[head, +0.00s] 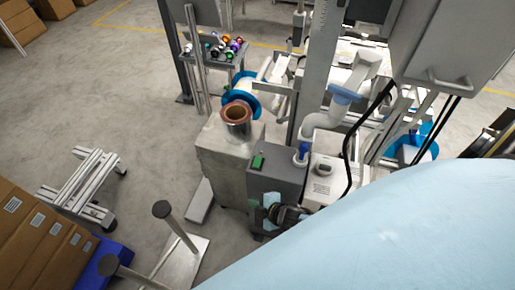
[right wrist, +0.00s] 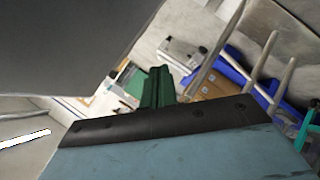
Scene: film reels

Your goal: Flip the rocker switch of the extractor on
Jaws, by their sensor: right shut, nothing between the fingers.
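The grey box-shaped cabinet (head: 287,184), which looks like the extractor, stands at the middle of the head view. A small green rocker switch (head: 258,161) sits on its top near the left edge; its position is too small to read. My right gripper (head: 272,213) is at the cabinet's front, below the switch and apart from it in the picture. Its dark green fingers also show in the right wrist view (right wrist: 157,87), shut together and empty. A dark grey surface (right wrist: 60,45), probably the cabinet, fills that view's upper left. My left gripper is not in view.
A blue-knobbed part (head: 303,151) and a white device (head: 323,178) are right of the switch.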

